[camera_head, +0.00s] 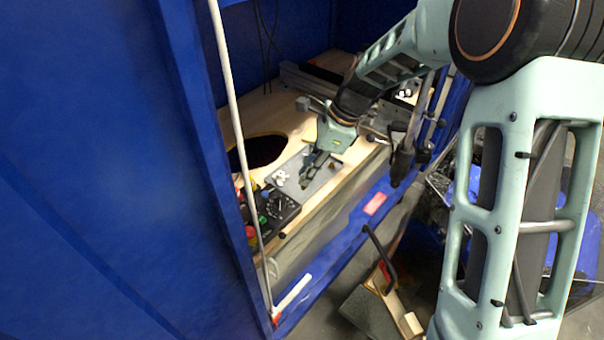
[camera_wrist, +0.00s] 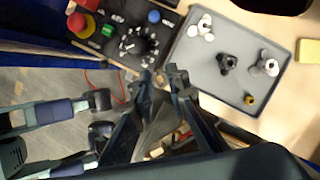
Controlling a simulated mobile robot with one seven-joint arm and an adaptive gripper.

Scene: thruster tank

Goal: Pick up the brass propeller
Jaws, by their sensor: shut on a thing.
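My gripper (camera_wrist: 163,78) is shut on a small brownish piece (camera_wrist: 159,79) that shows between its fingertips in the wrist view. This looks like the brass propeller, mostly hidden by the fingers. In the head view my gripper (camera_head: 307,178) points down over the grey tray (camera_head: 325,178), and the held piece cannot be made out. In the wrist view the tray (camera_wrist: 213,82) holds a white propeller (camera_wrist: 201,27), a black one (camera_wrist: 227,64), a grey one (camera_wrist: 267,65) and a small brass-coloured part (camera_wrist: 250,99).
A black control box (camera_wrist: 135,42) with a dial and coloured buttons stands beside the tray. A yellow block (camera_wrist: 308,51) lies on the wooden bench. The bench has a dark round opening (camera_head: 258,151). Blue tank walls (camera_head: 185,130) and a pale upright pole (camera_head: 232,95) border the bench.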

